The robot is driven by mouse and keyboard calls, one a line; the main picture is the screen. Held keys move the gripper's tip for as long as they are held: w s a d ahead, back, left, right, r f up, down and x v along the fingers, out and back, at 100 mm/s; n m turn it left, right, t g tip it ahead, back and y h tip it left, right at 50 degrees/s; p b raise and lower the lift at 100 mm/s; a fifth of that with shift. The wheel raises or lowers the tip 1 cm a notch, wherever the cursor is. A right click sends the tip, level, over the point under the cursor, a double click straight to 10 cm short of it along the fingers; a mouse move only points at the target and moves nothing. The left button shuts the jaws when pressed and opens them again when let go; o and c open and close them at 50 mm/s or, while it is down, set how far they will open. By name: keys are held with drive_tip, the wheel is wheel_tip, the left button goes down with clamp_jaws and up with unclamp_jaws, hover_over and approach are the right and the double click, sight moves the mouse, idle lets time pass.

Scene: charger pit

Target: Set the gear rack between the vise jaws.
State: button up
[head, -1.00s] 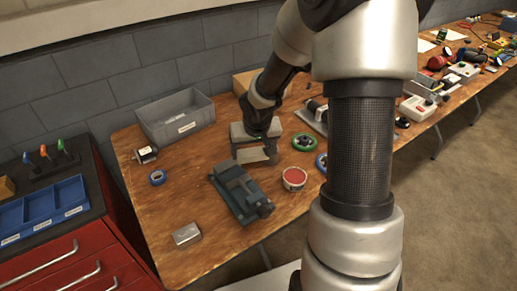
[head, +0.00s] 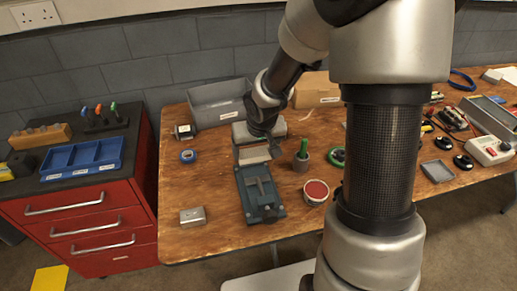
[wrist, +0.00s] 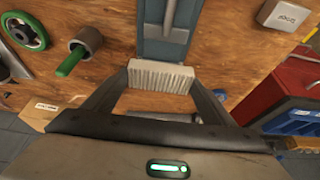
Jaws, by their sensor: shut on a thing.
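The gear rack (wrist: 160,77) is a pale toothed bar, held across the fingertips of my gripper (wrist: 158,84) in the wrist view. My gripper (head: 256,150) is shut on it above the table in the head view, at the far end of the vise. The blue-grey vise (head: 262,205) lies on the table with its long side pointing towards me. In the wrist view the vise (wrist: 166,45) is just beyond the rack. Its jaws are partly hidden, and I cannot tell whether the rack touches it.
A red-topped tin (head: 316,192) and a green-handled tool in a cup (head: 302,160) stand right of the vise. A metal box (head: 193,216) and blue tape (head: 188,156) lie left. A grey bin (head: 218,108) stands behind. Bare wood lies left of the vise.

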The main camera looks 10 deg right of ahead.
sight(255, 161)
drive_tip(key=shift+f, duration=0.1)
drive_tip(key=shift+f+b, duration=2.05)
drive_tip(key=shift+f, duration=0.2)
drive_tip(key=shift+f+b, duration=1)
drive_tip(key=shift+f, duration=0.05)
drive_tip(key=o, duration=1.2)
drive_tip(key=shift+r, duration=0.15)
drive_tip(key=p+v, duration=0.8)
drive_tip(key=v, duration=0.9)
drive_tip(key=shift+s, duration=0.15)
